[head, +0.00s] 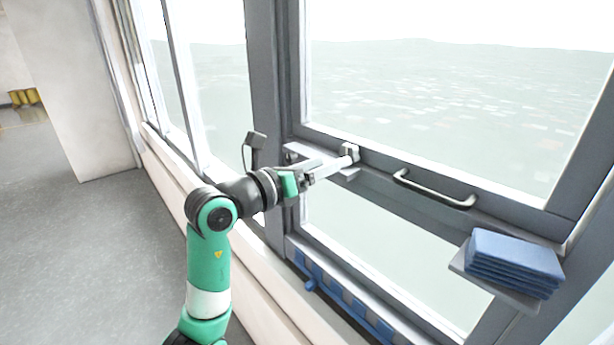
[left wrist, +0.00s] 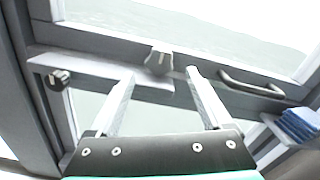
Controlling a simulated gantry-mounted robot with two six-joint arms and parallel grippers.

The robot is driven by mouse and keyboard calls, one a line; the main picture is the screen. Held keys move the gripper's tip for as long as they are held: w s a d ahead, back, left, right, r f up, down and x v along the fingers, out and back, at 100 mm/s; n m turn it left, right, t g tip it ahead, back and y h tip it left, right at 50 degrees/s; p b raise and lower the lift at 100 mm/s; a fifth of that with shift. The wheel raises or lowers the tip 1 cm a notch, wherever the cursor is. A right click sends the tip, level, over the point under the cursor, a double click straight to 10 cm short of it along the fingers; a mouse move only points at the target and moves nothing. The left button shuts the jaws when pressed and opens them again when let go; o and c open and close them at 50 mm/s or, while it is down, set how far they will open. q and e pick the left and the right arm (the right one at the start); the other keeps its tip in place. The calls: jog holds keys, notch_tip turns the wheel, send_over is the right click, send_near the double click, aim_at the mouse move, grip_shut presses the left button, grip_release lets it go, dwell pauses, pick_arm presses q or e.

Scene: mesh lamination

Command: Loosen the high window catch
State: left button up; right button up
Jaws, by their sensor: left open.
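The window catch is a small grey knob (head: 350,151) on the top of the window's middle rail. In the left wrist view the catch (left wrist: 159,60) shows just beyond and between my fingertips, on a pale plate. My left gripper (head: 338,165) reaches toward it from the left. Its two long fingers (left wrist: 161,74) are spread apart and empty. I cannot tell whether a finger touches the catch. My right gripper is not in view.
A bar handle (head: 435,190) sits on the rail to the right of the catch. Folded blue cloths (head: 515,260) lie on a small shelf at the right. A dark round knob (left wrist: 58,80) is left of the fingers. The floor at left is clear.

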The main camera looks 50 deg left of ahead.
pick_arm(q)
jog(key=s, duration=0.5)
jog(key=shift+s+b, duration=0.4)
jog(key=shift+d, duration=0.1)
